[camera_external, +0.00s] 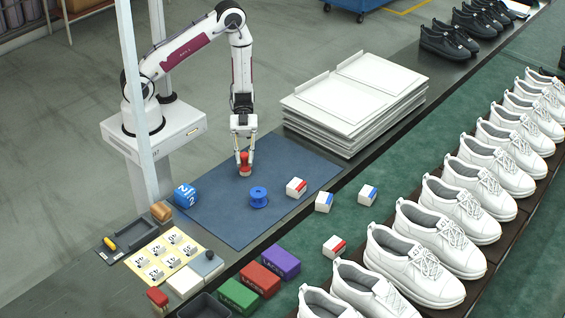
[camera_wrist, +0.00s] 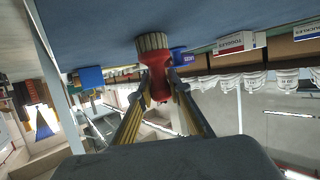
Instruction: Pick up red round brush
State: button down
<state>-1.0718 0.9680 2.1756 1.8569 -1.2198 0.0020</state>
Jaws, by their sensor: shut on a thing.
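The red round brush (camera_external: 245,163) stands on the blue mat (camera_external: 222,215) in the external view. My gripper (camera_external: 244,158) points down over it, with a finger on each side, shut on its red upper part. In the wrist view the red brush (camera_wrist: 158,85) sits between the two fingers of my gripper (camera_wrist: 158,92). Its pale bristle end (camera_wrist: 152,42) touches or nearly touches the blue mat; I cannot tell which.
A blue spool (camera_external: 259,197) stands close to the brush on the right. A blue cube (camera_external: 186,195) is at the mat's left edge, a white box (camera_external: 296,187) at its right. White stacked panels (camera_external: 350,105) stand behind right. White shoes (camera_external: 420,250) line the right side.

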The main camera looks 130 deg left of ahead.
jog(key=shift+r, duration=0.15)
jog(key=shift+r, duration=4.8)
jog(key=shift+d, duration=0.1)
